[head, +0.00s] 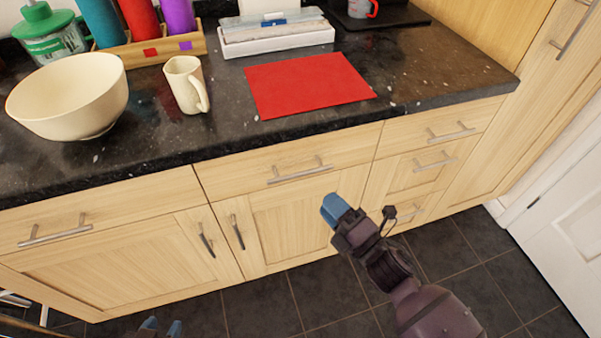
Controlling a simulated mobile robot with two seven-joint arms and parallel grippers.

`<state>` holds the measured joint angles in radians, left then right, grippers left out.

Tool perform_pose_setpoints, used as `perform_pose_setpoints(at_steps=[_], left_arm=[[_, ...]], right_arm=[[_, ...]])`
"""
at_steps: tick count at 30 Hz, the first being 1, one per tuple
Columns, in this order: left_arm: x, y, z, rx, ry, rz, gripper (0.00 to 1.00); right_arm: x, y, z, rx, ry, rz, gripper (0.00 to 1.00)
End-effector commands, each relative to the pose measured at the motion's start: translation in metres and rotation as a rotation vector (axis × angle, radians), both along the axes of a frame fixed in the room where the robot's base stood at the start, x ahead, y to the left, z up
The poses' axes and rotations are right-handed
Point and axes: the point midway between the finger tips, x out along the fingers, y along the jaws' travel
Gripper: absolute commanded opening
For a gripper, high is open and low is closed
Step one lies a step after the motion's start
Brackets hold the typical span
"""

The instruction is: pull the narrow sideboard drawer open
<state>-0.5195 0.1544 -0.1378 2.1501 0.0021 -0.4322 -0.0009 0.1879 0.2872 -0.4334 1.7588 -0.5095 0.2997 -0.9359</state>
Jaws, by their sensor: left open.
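The sideboard has light wood fronts with metal bar handles. The narrow top drawer (405,134) is at the right end of the row, shut, with its handle (452,132) clear. Narrower drawer fronts with handles lie below it. My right gripper (335,209), with blue fingertips, is in front of the middle cupboard door, left of and below the narrow drawer, and touches no handle. Its fingers overlap in this view, so its opening is hidden. My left gripper (162,328) shows only its blue fingertips at the bottom edge, apart and empty, below the left cupboard door.
Wider drawers with handles (300,171) and (56,231) are shut. The dark granite top holds a cream bowl (72,98), a mug (184,84), a red mat (306,84) and a white tray (278,40). A white door (560,200) stands at right. Dark floor tiles are clear.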

Motion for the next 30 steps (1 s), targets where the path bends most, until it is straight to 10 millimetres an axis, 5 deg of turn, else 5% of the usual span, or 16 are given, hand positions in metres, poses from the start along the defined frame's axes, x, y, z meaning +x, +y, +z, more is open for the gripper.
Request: perform_pose_setpoints(at_steps=[16, 30], left_arm=[[-0.005, 0.000, -0.011, 0.000, 0.020, -0.002, 0.43], [-0.002, 0.001, -0.009, 0.005, 0.012, -0.007, 0.43]], right_arm=[[0.062, 0.054, 0.014, 0.004, 0.003, 0.000, 0.37], [0.075, 0.065, 0.018, 0.003, 0.004, -0.001, 0.37]])
